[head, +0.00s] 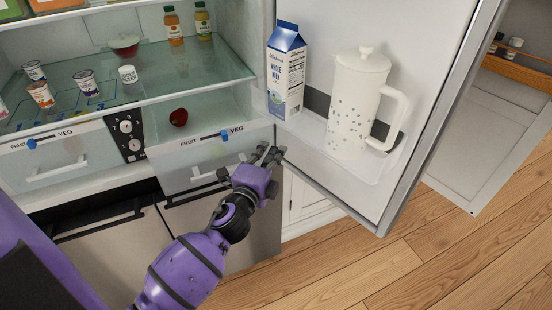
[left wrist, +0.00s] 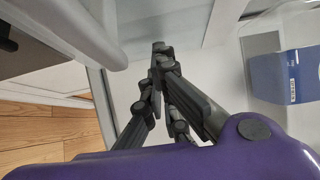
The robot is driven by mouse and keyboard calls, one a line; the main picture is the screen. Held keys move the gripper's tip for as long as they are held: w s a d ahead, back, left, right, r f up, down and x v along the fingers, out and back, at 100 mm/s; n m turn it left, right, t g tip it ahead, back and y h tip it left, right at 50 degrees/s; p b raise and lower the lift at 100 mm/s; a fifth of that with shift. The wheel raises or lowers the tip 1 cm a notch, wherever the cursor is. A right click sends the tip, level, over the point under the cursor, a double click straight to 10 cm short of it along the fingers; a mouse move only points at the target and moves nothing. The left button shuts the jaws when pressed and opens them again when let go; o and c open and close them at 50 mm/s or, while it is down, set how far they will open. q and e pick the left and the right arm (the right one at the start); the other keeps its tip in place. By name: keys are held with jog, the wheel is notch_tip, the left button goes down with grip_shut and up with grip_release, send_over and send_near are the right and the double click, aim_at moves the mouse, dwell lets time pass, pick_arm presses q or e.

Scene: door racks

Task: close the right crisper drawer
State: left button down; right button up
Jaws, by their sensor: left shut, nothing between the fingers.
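The right crisper drawer (head: 195,172) is partly pulled out in the head view. Its clear front carries a white handle, a FRUIT/VEG label and a blue slider. A dark red fruit (head: 179,117) shows inside behind the front. My left gripper (head: 268,154) is shut and empty at the right end of the drawer front, beside the open fridge door. Whether it touches the drawer cannot be told. In the left wrist view its closed fingers (left wrist: 160,52) point away, near pale panels. My right gripper is not in view.
The open fridge door (head: 405,195) stands close on the right, its bin holding a milk carton (head: 285,72) and a white pitcher (head: 355,112). The left crisper drawer (head: 50,165) sits further back. A glass shelf (head: 185,80) holds several cups above. Wooden floor lies below.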

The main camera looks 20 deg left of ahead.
aim_at(253, 112)
pick_arm(q)
jog(key=w+a, duration=0.4)
jog(key=w+a+b, duration=0.1)
jog(key=w+a, duration=0.2)
jog(key=a, duration=0.2)
jog(key=w+a, duration=0.4)
jog(key=a, duration=0.1)
jog(key=shift+w+f+b, duration=0.1)
jog(key=shift+w+b, duration=0.25)
jog(key=shift+w+a, duration=0.3)
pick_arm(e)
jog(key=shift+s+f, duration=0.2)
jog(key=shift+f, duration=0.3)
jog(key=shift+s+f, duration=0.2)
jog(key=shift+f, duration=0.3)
pick_arm(q)
jog(key=shift+r, duration=0.2)
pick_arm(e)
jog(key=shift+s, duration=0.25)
pick_arm(q)
jog(key=shift+f, duration=0.1)
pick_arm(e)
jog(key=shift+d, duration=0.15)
